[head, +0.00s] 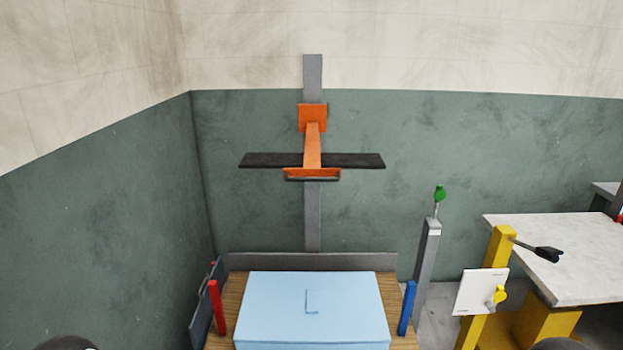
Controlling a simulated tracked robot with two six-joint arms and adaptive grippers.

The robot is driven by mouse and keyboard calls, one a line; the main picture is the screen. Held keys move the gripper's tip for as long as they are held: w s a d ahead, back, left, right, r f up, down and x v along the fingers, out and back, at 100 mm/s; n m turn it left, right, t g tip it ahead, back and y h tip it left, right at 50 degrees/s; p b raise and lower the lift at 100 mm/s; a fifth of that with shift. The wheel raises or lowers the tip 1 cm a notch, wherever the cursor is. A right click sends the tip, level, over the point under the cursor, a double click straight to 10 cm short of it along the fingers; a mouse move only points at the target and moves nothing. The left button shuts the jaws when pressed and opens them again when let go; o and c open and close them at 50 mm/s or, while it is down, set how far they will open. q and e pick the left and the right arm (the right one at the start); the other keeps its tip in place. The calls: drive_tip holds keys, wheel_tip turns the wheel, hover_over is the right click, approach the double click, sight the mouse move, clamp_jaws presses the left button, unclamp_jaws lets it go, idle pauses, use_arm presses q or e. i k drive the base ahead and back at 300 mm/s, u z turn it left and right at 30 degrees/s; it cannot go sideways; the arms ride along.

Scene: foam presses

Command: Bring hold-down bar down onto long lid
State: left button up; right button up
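The hold-down bar (350,160) is a long dark bar on an orange arm (312,146). The arm comes from an orange carriage (312,117) on a grey upright post (313,215). An orange front piece with a dark handle (312,177) is at the arm's near end. The bar is level and well above the lid, not touching it. The long lid (265,305) is a light blue slab marked with an L, lying flat on a wooden-topped base (400,340). Neither of my grippers is visible; only dark rounded parts show at the bottom corners.
A red post (216,307) stands left of the lid and a blue post (406,307) right of it. A grey post with a green knob (439,193) stands farther right. A yellow post (490,262) with a black-ended lever and a pale table (560,250) are at right.

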sight(312, 165)
drive_tip(key=i, duration=0.95)
